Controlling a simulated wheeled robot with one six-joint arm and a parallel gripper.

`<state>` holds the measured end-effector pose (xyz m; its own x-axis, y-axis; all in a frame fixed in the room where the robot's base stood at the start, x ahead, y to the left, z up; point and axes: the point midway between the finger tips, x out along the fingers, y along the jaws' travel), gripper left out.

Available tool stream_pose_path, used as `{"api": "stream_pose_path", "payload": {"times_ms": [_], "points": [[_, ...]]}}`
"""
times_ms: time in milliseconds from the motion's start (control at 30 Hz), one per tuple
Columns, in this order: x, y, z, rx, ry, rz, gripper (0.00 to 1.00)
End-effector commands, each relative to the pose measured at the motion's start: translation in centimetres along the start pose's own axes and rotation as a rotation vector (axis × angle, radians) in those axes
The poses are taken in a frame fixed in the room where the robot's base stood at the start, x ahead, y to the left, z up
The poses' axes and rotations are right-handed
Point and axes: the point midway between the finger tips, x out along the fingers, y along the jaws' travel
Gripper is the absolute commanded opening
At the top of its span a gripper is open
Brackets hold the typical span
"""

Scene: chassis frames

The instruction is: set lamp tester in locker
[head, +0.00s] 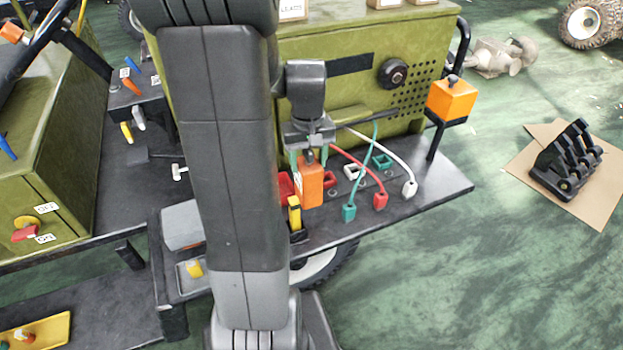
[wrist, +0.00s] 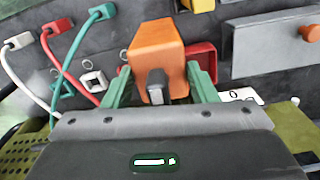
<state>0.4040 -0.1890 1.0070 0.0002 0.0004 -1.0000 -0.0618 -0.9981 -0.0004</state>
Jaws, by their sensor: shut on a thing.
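My gripper (head: 311,158) is shut on an orange block with a dark stub, which I take to be the lamp tester (head: 311,186). In the wrist view the green fingers of my gripper (wrist: 160,78) stand on either side of the lamp tester (wrist: 155,48). It hangs upright over the dark shelf; whether it touches anything below is unclear. A grey box with an orange knob, perhaps the locker, shows at the right of the wrist view (wrist: 272,48). In the head view this grey box (head: 182,224) is partly hidden by my arm. I cannot tell whether it is open.
Red, white and green sockets with cables (head: 380,200) line the dark shelf (head: 445,182) right of my gripper. A yellow block (head: 294,214) stands close below it. Another orange box (head: 452,98) sits on a post at right. The olive cabinet (head: 330,95) rises behind.

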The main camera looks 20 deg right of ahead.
Motion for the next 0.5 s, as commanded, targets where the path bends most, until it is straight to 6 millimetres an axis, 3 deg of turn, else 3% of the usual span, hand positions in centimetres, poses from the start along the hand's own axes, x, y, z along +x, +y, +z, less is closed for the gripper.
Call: {"api": "stream_pose_path", "payload": {"times_ms": [500], "points": [[5.6,0.0,0.0,0.000,-0.001,0.000,0.05]]}}
